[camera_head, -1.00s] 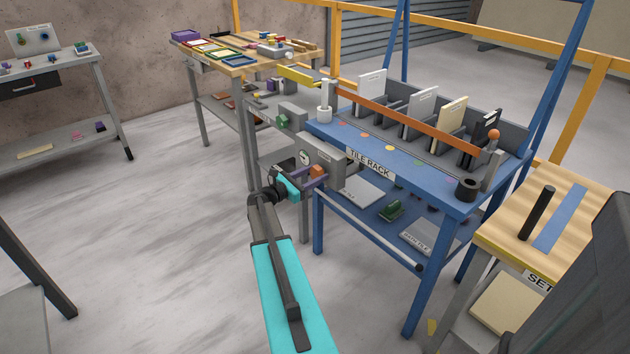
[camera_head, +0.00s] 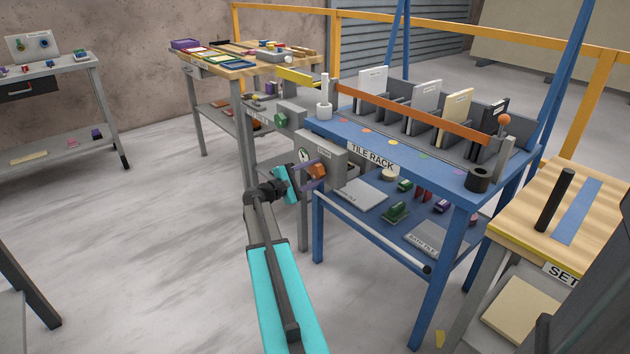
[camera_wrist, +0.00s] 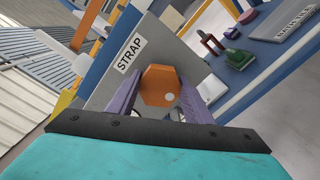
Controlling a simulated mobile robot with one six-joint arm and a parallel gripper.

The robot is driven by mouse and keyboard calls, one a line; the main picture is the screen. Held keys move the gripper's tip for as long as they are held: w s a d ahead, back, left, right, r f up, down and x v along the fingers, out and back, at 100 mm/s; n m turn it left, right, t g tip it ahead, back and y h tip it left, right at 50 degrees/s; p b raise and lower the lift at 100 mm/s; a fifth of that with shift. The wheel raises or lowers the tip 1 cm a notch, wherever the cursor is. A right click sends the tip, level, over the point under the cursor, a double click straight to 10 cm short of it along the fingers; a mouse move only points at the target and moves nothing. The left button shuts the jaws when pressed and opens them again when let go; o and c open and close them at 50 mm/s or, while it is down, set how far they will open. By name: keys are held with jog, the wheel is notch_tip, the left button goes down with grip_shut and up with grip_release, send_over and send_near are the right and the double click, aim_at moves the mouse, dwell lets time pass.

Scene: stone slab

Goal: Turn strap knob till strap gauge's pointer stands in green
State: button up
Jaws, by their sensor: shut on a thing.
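The strap knob is an orange, many-sided knob (camera_head: 318,171) on the front of a grey box (camera_head: 322,152) at the left end of the blue rack. In the wrist view the knob (camera_wrist: 158,84) sits between my two purple fingers, with a pale dot low on its face. My gripper (camera_wrist: 160,92) is shut on it; it also shows in the head view (camera_head: 313,172). The strap gauge (camera_head: 304,155) is a small white dial on the same box, left of and above the knob. Its pointer and green zone are too small to read. A STRAP label (camera_wrist: 130,53) is beside the knob.
The blue tile rack (camera_head: 420,165) with upright tiles stands right of the box. Its lower shelf holds several small parts and flat tiles. A wooden-topped bench (camera_head: 230,64) stands behind left. A SET table (camera_head: 545,235) is at right. Open floor (camera_head: 150,230) lies left.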

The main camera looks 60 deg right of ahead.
jog(key=m+b, duration=0.4)
jog(key=b, duration=0.1)
jog(key=f+m+b, duration=0.1)
jog(key=m+b, duration=0.1)
jog(key=m, duration=0.1)
jog(key=m+b, duration=0.2)
jog(key=b, duration=0.1)
jog(key=shift+r+m+b, duration=0.2)
jog(key=shift+m+b, duration=0.95)
jog(key=shift+m, duration=0.35)
jog(key=o, duration=1)
jog(key=shift+r, duration=0.1)
jog(key=shift+o, duration=0.2)
jog(key=shift+a, duration=0.1)
jog(key=p+v, duration=0.3)
jog(key=v, duration=1)
jog(key=shift+a+p, duration=0.25)
jog(key=shift+p, duration=0.05)
jog(key=shift+w, duration=0.15)
